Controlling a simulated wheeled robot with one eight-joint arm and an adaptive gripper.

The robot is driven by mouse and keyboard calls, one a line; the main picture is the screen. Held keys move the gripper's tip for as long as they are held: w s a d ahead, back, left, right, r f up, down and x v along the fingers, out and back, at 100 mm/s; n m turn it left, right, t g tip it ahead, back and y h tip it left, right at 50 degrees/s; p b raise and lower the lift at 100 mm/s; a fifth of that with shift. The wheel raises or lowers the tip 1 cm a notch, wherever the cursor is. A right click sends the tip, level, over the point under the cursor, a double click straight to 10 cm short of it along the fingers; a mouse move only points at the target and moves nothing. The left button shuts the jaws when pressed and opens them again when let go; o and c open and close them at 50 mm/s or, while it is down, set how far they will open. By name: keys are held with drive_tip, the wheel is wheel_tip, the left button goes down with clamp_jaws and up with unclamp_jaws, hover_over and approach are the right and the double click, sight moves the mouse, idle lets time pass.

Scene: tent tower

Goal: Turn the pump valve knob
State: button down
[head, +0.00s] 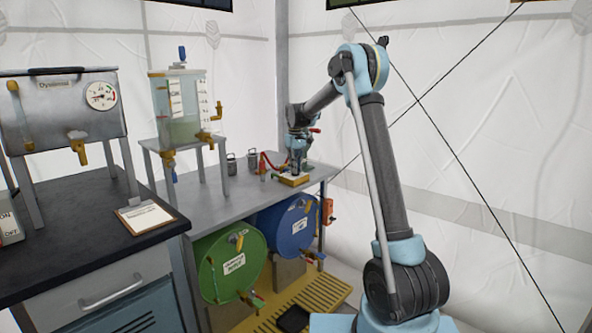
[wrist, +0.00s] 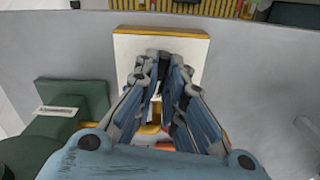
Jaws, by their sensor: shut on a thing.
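The pump (head: 293,180) is a small unit with a white and yellow base at the far end of the grey bench. Its base shows in the wrist view as a white plate with an orange edge (wrist: 190,50). My gripper (head: 297,166) points down over it, its fingers close together. In the wrist view my gripper (wrist: 160,62) reaches across the plate, shut on what appears to be the pump valve knob. The fingers hide the knob, so its angle cannot be told. Yellow and orange parts (wrist: 150,128) show between the finger links.
A red hose (head: 268,160) and small metal canisters stand left of the pump. A clear tank (head: 180,108) and a steel tank (head: 62,108) stand further left. Green (head: 230,265) and blue (head: 288,228) drums lie below the bench. A tent wall is close behind.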

drive_tip(key=c, duration=1.7)
unclamp_jaws()
drive_tip(key=shift+r, duration=0.1)
wheel_tip(320, 180, up, 12)
drive_tip(key=shift+f, duration=0.15)
